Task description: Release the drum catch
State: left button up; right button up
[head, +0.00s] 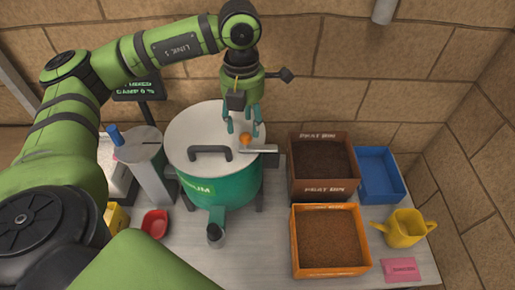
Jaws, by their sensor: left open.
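The green drum (237,192) stands on the table with its pale round lid (190,130) on top. The lid carries a dark handle (210,152). A metal catch lever (262,149) lies at the right of the lid, reaching past the rim. A small orange knob (245,140) is at its left end. My left gripper (243,129) is above the right side of the lid, fingers pointing down, open, close over the orange knob. I cannot tell whether the fingers touch it. My right gripper is not in view.
A brown peat bin (324,194) and an orange bin (330,271) stand right of the drum, with a blue tray (378,172) and yellow watering can (404,229) beyond. A pink packet (401,270) lies in front. A red scoop (155,223) and grey cylinder (141,146) are left.

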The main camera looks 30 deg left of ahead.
aim_at(246, 134)
pick_arm(q)
jog(key=shift+f, duration=0.55)
jog(key=shift+f+b, duration=2.05)
jog(key=shift+b, duration=0.05)
jog(key=shift+r, duration=0.1)
jog(key=c, duration=0.6)
jog(key=shift+c, duration=0.2)
